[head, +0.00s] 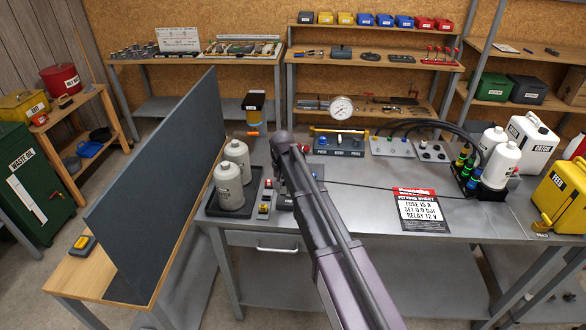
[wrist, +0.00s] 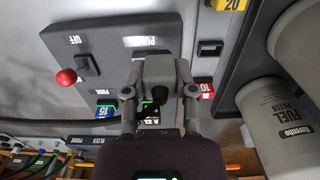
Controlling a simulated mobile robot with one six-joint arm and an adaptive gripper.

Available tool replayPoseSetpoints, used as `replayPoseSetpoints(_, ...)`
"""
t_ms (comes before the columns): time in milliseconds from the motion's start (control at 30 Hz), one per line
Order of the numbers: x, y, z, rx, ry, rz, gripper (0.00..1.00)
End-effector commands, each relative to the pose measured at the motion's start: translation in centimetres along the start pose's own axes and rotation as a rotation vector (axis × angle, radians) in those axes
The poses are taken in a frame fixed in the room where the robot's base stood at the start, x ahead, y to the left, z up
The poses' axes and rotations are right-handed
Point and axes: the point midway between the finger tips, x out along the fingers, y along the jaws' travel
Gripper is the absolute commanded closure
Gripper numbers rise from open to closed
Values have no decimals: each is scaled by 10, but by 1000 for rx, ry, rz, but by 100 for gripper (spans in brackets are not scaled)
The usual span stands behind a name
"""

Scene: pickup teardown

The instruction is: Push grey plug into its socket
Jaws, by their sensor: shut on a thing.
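My gripper (head: 283,186) is low over the grey panel at the left of the bench. In the wrist view my gripper (wrist: 160,82) is shut, with a grey block between its fingertips that looks like the grey plug (wrist: 159,70). A dark cable (wrist: 149,108) shows below it between the fingers.
Two white fuel filter canisters (head: 237,160) stand in a dark tray just left of my gripper. A tall dark partition (head: 160,190) stands further left. A thin black cable (head: 400,191) crosses the bench to the right, past a red-and-white sheet (head: 421,211). A gauge (head: 342,108) stands behind.

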Motion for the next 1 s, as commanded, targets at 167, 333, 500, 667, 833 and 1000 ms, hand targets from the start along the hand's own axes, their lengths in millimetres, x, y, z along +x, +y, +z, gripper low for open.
replayPoseSetpoints(167, 0, 5, -2, 7, 0, 0, 100)
replayPoseSetpoints(333, 0, 7, -3, 10, 0, 0, 100)
replayPoseSetpoints(500, -3, 9, -4, 11, 0, 0, 100)
replayPoseSetpoints(667, -16, 12, -10, 12, 0, 0, 100)
replayPoseSetpoints(833, -35, 18, -19, 12, 0, 0, 100)
replayPoseSetpoints(1000, -47, 23, -26, 12, 0, 0, 100)
